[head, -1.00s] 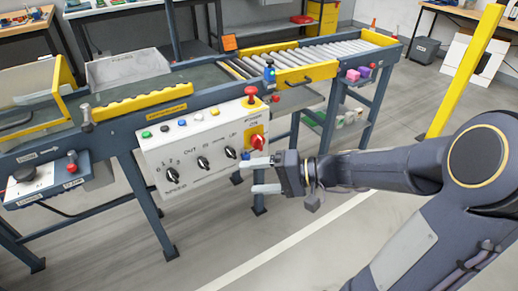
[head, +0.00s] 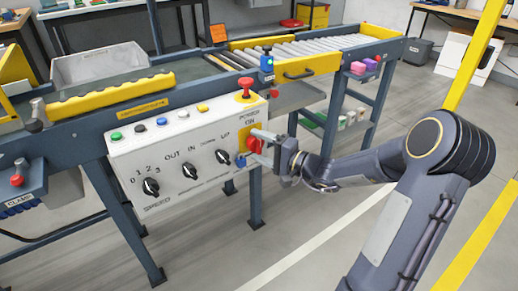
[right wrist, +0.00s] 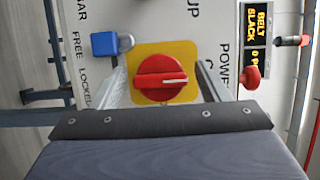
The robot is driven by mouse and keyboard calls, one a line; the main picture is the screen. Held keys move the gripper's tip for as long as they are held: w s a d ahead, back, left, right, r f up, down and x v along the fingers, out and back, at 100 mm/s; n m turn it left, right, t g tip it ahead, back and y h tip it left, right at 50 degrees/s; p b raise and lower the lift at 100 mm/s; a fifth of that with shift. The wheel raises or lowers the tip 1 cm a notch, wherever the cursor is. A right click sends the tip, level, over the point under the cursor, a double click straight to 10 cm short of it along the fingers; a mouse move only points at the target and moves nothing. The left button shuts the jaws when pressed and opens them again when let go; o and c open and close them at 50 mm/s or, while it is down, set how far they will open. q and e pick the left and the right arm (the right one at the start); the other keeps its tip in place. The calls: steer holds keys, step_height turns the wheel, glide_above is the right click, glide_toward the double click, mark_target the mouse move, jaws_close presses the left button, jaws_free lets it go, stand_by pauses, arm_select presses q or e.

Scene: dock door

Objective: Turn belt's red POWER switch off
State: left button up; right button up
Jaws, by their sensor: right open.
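The red POWER switch (right wrist: 162,78) is a round knob with a white pointer line on a yellow plate (right wrist: 180,50), and it faces the right wrist camera. In the head view the red knob (head: 254,145) sits at the right end of the white control panel (head: 170,185), under the POWER ON label. My right gripper (right wrist: 165,85) is open, with one finger on each side of the knob. I cannot tell whether the fingers touch it. The gripper (head: 262,148) also shows at the panel's right end in the head view. My left gripper is not in view.
A red mushroom button (head: 246,88) stands above the panel. A blue padlock-like block (right wrist: 104,44) is beside the yellow plate. Black knobs (head: 190,170) and coloured buttons line the panel. The roller conveyor (head: 310,50) runs behind.

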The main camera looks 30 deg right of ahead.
steer(key=shift+w+a, duration=0.1)
steer(key=shift+w, duration=0.1)
steer(key=c, duration=1)
